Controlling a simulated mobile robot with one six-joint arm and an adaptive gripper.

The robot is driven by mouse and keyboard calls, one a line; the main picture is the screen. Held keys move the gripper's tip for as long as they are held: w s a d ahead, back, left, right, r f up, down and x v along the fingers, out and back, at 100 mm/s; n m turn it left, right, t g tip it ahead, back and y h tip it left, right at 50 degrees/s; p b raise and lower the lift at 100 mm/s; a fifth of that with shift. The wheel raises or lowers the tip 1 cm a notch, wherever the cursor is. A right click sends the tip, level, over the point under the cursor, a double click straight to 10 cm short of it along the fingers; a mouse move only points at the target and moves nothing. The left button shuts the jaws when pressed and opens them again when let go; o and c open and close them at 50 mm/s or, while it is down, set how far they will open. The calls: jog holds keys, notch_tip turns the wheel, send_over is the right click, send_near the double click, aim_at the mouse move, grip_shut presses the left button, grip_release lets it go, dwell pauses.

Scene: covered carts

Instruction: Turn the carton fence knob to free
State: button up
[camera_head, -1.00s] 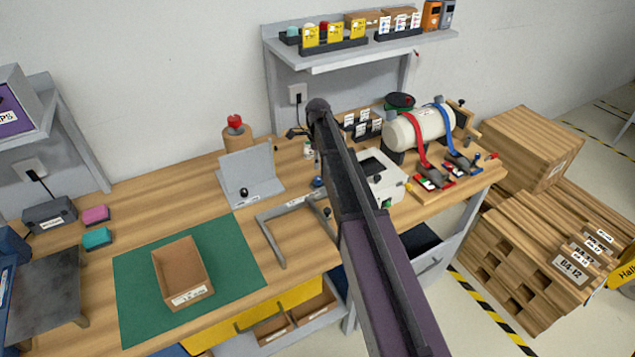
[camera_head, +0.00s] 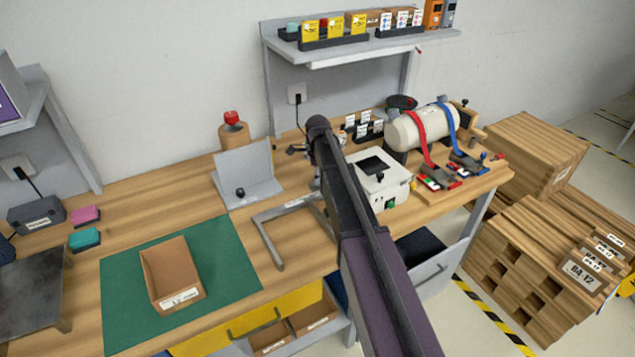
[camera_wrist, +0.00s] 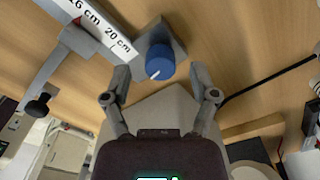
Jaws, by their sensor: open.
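In the wrist view a blue round knob (camera_wrist: 160,62) with a white pointer line sits on a grey block at the end of a white centimetre scale (camera_wrist: 108,38). My gripper (camera_wrist: 160,96) is open and empty, its two fingers spread to either side just below the knob in the picture; I see no contact. In the head view my arm hides the blue knob and most of my gripper. A grey upright fence plate (camera_head: 246,171) with a black knob (camera_head: 240,193) stands behind the green mat. A black knob (camera_wrist: 38,105) also shows at left in the wrist view.
An open carton (camera_head: 172,273) lies on the green mat (camera_head: 225,262). A grey angled bracket (camera_head: 266,240) lies right of the mat. A white box device (camera_head: 380,180) and a strapped white cylinder (camera_head: 418,127) stand right of my arm.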

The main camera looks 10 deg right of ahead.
jog(key=shift+f, duration=0.45)
grip_shut()
